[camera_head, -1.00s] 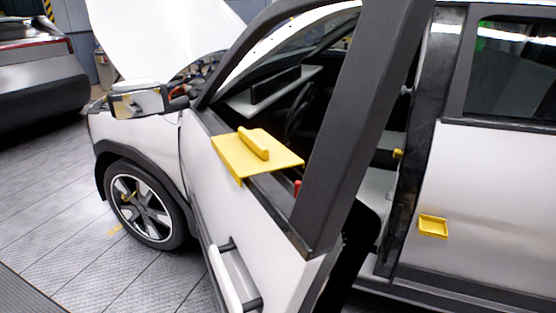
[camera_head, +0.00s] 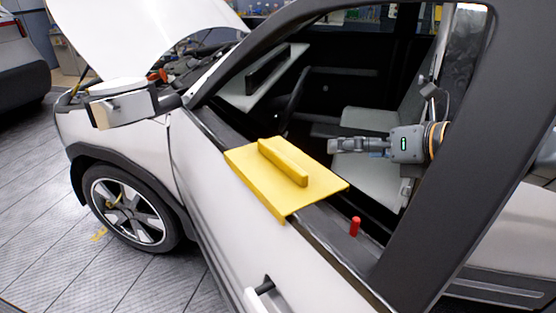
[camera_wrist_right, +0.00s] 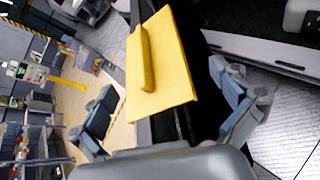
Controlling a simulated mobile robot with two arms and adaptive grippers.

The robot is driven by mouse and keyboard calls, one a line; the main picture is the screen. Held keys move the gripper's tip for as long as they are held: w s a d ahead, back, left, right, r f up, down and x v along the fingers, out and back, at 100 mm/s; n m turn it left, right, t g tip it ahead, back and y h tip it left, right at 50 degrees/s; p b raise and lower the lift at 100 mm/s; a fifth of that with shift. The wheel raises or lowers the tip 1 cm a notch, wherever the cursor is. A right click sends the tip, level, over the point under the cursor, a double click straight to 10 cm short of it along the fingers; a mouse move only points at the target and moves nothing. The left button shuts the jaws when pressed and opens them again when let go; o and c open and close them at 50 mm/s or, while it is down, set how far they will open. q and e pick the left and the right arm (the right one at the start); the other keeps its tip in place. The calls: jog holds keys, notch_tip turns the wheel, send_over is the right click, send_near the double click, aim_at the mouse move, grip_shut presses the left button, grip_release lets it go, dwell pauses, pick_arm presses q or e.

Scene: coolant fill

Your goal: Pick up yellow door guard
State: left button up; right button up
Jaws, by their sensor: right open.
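The yellow door guard (camera_head: 286,178) is a flat plate with a raised ridge handle. It lies over the sill of the open car door (camera_head: 215,205). In the right wrist view the guard (camera_wrist_right: 172,70) shows ahead, beyond the fingertips. My right gripper (camera_head: 335,146) comes in from the right through the window opening and points left toward the guard, apart from it. In the right wrist view its fingers (camera_wrist_right: 165,105) are spread wide with nothing between them. My left gripper is not in view.
A red peg (camera_head: 355,226) stands on the sill right of the guard. The dark window frame (camera_head: 455,130) crosses in front of my right arm. The side mirror (camera_head: 125,105) and raised white hood (camera_head: 140,35) are at the left. The seat (camera_head: 365,165) is behind the gripper.

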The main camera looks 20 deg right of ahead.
aim_at(302, 165)
jog(key=shift+s+a+n, duration=0.3)
jog(key=shift+s, duration=0.15)
jog(key=shift+w+a+f, duration=0.15)
jog(key=shift+a, duration=0.05)
jog(key=p+x, duration=0.1)
jog(key=x, duration=0.7)
jog(key=shift+d, duration=0.15)
jog(key=p+x, duration=0.1)
jog(key=x, duration=0.3)
jog(key=shift+w+a+f, duration=0.15)
jog(key=shift+w+a, duration=0.1)
jog(key=shift+w+a+f, duration=0.1)
jog(key=shift+w+f, duration=0.1)
jog(key=shift+w, duration=0.05)
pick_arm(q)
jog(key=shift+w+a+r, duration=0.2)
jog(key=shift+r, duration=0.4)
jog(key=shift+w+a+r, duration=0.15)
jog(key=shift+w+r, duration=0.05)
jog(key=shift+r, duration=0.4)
pick_arm(e)
jog(key=shift+s, duration=0.1)
jog(key=shift+c, duration=0.2)
jog(key=c, duration=1)
